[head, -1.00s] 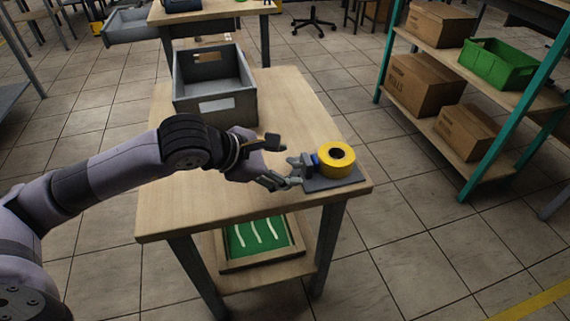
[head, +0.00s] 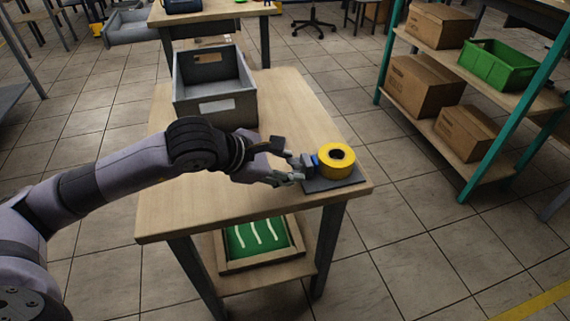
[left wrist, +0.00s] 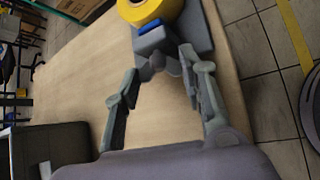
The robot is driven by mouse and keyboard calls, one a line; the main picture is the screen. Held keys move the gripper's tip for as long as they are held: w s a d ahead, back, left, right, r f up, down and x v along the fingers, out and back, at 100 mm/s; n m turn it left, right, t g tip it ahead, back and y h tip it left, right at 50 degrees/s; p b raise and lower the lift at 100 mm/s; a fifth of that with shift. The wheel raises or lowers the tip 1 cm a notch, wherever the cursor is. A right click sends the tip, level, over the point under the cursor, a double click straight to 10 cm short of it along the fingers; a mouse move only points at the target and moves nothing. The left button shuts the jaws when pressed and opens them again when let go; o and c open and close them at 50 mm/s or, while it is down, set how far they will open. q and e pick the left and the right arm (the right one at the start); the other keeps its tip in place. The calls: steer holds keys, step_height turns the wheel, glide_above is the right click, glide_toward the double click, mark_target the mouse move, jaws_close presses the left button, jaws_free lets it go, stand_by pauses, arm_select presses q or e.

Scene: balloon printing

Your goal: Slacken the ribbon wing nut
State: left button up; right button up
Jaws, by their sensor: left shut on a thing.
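A yellow ribbon roll (head: 336,161) sits on a dark grey stand (head: 338,184) at the near right corner of the wooden table. A blue part (head: 317,161) and a grey block lie on the roll's left side. My left gripper (head: 296,168) reaches in from the left and is shut on the grey wing nut beside that block. In the left wrist view, the wing nut (left wrist: 157,66) shows small and grey between the fingertips (left wrist: 162,72), partly hidden by them. The yellow roll (left wrist: 150,8) is just beyond. My right gripper is out of view.
A grey open bin (head: 212,103) stands at the table's back left. A tray with a green base and white strips (head: 258,236) is on the lower shelf. Shelving with boxes and a green crate (head: 498,64) stands right. The table's middle is clear.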

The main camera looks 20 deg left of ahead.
arm_select(q)
steer(key=shift+c, duration=1.2)
steer(key=shift+w+a+n+g+h+p, duration=0.1)
steer(key=shift+w+n+g+h+p, duration=0.1)
steer(key=shift+n+g+h, duration=0.3)
steer(key=shift+w+a+n+g+h+p, duration=0.1)
steer(key=shift+n+g+h+p, duration=0.15)
steer(key=shift+g, duration=0.45)
steer(key=o, duration=1.2)
steer(key=shift+c, duration=0.2)
steer(key=shift+s+r, duration=0.1)
